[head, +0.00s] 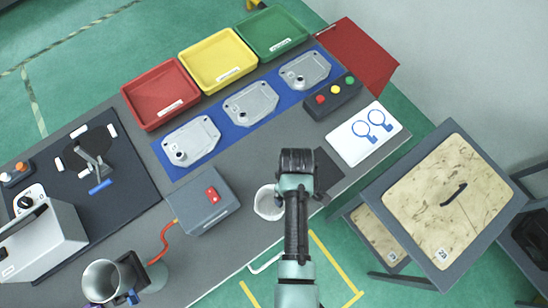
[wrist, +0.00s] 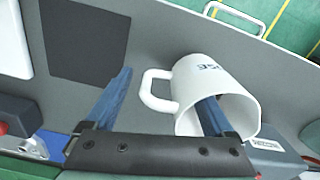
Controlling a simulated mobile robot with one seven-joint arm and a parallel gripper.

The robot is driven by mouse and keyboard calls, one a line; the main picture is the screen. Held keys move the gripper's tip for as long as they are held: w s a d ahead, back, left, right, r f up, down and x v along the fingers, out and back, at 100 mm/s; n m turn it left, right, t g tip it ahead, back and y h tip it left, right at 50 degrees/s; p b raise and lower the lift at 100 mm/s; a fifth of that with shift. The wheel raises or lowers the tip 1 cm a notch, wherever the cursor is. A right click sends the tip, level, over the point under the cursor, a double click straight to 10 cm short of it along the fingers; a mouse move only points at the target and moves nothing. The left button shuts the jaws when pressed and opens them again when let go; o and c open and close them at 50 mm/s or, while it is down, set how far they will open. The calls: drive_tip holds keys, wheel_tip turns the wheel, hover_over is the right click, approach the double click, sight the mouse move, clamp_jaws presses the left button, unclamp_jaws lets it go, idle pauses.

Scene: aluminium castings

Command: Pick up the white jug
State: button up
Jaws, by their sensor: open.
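The white jug (head: 268,203) stands on the grey bench near its front edge, just left of my arm in the head view. In the wrist view the white jug (wrist: 190,85) has blue lettering on its side, its mouth toward me and its handle on the left. My gripper (wrist: 167,84) is open at the jug. Its right finger reaches into the jug's mouth and its left finger is outside, left of the handle. The handle and near wall lie between the fingers. I cannot tell whether either finger touches. In the head view my arm hides the fingers.
A dark square mat (head: 326,172) lies right of the jug, and a grey box with a red switch (head: 205,200) stands to its left. A white board with blue rings (head: 368,133) lies farther right.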

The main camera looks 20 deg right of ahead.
drive_tip(key=shift+f, duration=0.7)
drive_tip(key=shift+s, duration=0.1)
clamp_jaws()
